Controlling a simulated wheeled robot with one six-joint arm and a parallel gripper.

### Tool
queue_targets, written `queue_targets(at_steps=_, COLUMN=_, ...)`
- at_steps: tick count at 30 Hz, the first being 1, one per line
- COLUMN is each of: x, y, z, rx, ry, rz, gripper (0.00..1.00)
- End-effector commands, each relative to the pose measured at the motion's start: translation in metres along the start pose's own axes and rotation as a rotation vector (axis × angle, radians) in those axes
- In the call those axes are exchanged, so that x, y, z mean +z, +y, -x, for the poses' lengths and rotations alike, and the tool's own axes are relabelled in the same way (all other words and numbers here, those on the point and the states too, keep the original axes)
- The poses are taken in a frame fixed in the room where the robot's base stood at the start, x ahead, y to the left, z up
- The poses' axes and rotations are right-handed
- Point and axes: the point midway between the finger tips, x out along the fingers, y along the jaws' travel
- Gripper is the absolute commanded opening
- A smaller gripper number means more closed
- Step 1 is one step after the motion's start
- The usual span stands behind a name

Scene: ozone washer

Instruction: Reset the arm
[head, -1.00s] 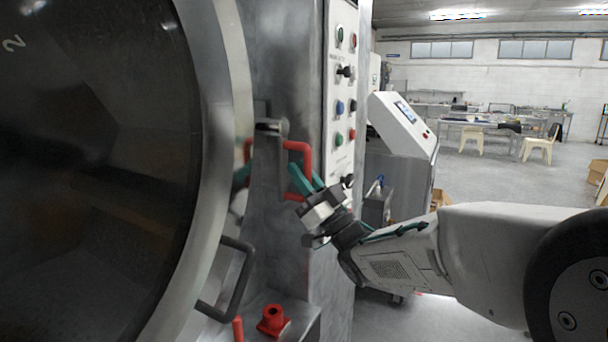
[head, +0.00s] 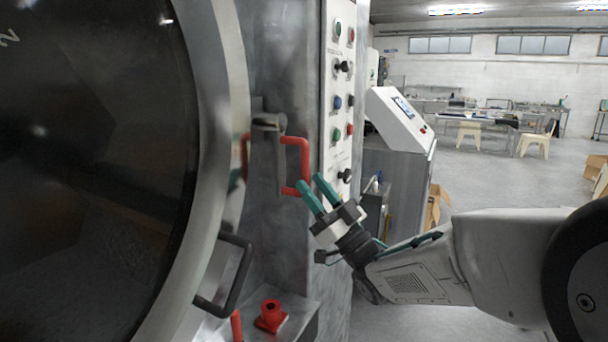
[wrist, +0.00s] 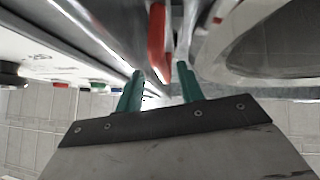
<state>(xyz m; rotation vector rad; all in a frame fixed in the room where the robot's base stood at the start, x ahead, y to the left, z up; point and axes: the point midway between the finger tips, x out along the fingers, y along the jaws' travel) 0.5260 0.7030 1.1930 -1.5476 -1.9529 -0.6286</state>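My gripper (head: 312,188) has two green fingers, spread apart with nothing between them. In the head view it is just below and to the right of the red handle (head: 304,160) on the washer's front. In the wrist view the fingers (wrist: 160,80) stand apart, and the red handle (wrist: 157,45) shows beyond them. Whether a fingertip touches the handle I cannot tell. My arm reaches in from the right of the head view.
The large round washer door (head: 215,130) fills the left, with a dark handle (head: 237,275). A button panel (head: 338,100) is above my gripper. A red fitting (head: 270,316) is below. A white console (head: 400,118) stands behind. Open floor lies at the right.

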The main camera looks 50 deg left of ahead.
Motion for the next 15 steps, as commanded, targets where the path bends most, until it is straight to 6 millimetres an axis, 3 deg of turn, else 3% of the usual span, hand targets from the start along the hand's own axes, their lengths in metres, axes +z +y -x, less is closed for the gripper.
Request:
queue_targets(at_steps=6, x=0.0, y=-0.001, z=0.023, rx=-0.001, ry=-0.001, rz=0.0, gripper=0.38)
queue_targets(at_steps=15, x=0.0, y=-0.001, z=0.025, rx=-0.002, ry=0.0, rz=0.0, gripper=0.38)
